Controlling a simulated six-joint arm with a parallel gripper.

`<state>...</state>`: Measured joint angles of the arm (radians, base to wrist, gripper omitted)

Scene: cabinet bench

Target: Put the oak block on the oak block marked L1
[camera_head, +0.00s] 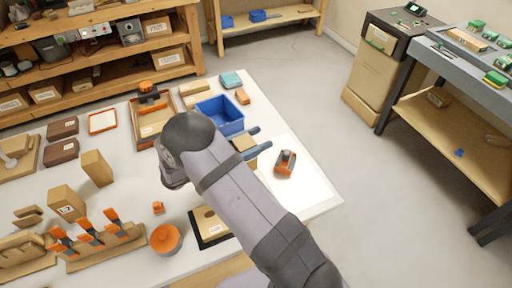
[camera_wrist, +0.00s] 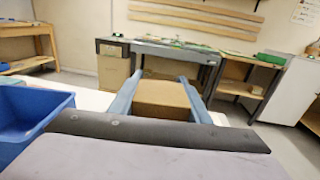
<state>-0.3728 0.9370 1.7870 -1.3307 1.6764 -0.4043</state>
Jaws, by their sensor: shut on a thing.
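My gripper (camera_head: 261,139) is shut on an oak block (camera_head: 243,143), beside the blue bin at the right part of the bench. In the wrist view the block (camera_wrist: 162,96) sits between the two blue fingers. An upright oak block with a white label (camera_head: 67,203) stands at the left of the bench; the label is too small to read surely. A plain upright oak block (camera_head: 97,168) stands behind it. A flat wooden piece with a label (camera_head: 209,222) lies on a black base near the front edge. I cannot tell which piece is marked L1.
A blue bin (camera_head: 221,112) stands just behind my gripper. An orange and grey tool (camera_head: 285,162) lies on a white sheet to the right. A rack of orange-handled tools (camera_head: 104,246) and an orange round pot (camera_head: 166,239) stand at the front left. The middle left has some clear bench.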

